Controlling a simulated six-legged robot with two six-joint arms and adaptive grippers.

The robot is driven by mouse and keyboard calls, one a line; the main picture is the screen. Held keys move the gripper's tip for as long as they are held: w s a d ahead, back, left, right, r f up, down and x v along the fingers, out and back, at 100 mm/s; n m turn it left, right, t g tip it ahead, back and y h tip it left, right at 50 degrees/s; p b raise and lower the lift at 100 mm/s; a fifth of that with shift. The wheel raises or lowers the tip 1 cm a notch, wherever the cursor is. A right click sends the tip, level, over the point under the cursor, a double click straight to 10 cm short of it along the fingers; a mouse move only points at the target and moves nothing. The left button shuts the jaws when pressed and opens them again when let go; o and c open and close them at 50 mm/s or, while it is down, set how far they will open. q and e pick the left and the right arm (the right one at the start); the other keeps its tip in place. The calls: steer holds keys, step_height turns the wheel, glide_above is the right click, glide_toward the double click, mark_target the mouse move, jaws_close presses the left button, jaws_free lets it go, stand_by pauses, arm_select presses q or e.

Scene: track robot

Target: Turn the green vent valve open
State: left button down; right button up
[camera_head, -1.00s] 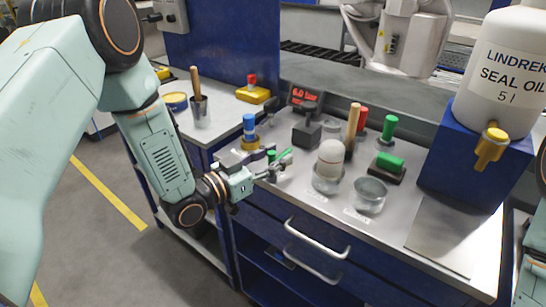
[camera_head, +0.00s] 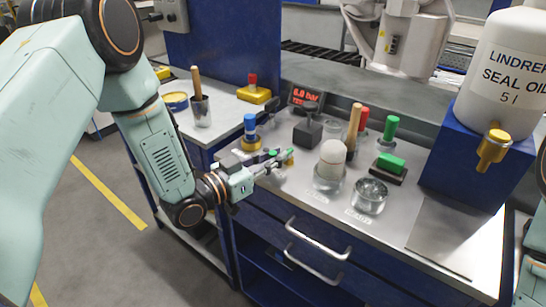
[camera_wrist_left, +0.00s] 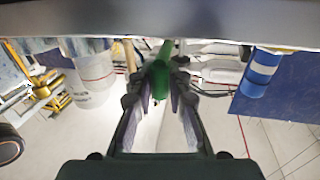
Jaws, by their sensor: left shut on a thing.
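The green vent valve handle (camera_head: 287,153) is at the front left of the bench top, close to the blue-topped valve (camera_head: 250,127). My left gripper (camera_head: 279,161) reaches in from the left and is shut on the green handle. In the left wrist view the green handle (camera_wrist_left: 161,70) lies between the two fingers (camera_wrist_left: 160,100), pointing away from the wrist. The valve's body is mostly hidden by the fingers. My right gripper is out of view; only a piece of my right arm shows at the right edge.
A pressure display (camera_head: 306,97) with red digits stands behind the valves. A white-domed jar (camera_head: 331,160), a glass cup (camera_head: 370,196), a wooden handle (camera_head: 353,125) and a green block (camera_head: 391,163) stand to the right. A large oil bottle (camera_head: 503,75) stands on a blue stand.

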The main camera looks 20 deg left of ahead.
arm_select(q)
steer(key=shift+a, duration=0.1)
steer(key=shift+w+a+m+g+h, duration=0.2)
steer(key=shift+a+m+g+h, duration=0.15)
steer(key=shift+m+g+h, duration=0.55)
steer(key=shift+w+a+f+m+g+h, duration=0.15)
steer(key=shift+a+m+g+h, duration=0.1)
steer(key=shift+m+g+h, duration=0.3)
steer(key=shift+w+a+r+m+g+h, duration=0.1)
steer(key=shift+w+a+m+g+h, duration=0.2)
steer(key=shift+h, duration=0.35)
steer(key=m+g, duration=0.1)
steer(key=g+h, duration=0.1)
steer(key=m+g+h, duration=0.1)
steer(key=shift+w+a+m+g, duration=0.25)
steer(key=shift+a+m, duration=0.05)
steer(key=shift+m, duration=0.05)
steer(key=shift+w+a+m+g+h+b, duration=0.3)
steer(key=shift+m+g+h+b, duration=0.25)
steer(key=shift+g, duration=0.35)
steer(key=c, duration=1.3)
jaws_free()
steer(key=shift+c, duration=0.2)
steer(key=shift+o, duration=0.3)
steer(key=shift+d, duration=0.1)
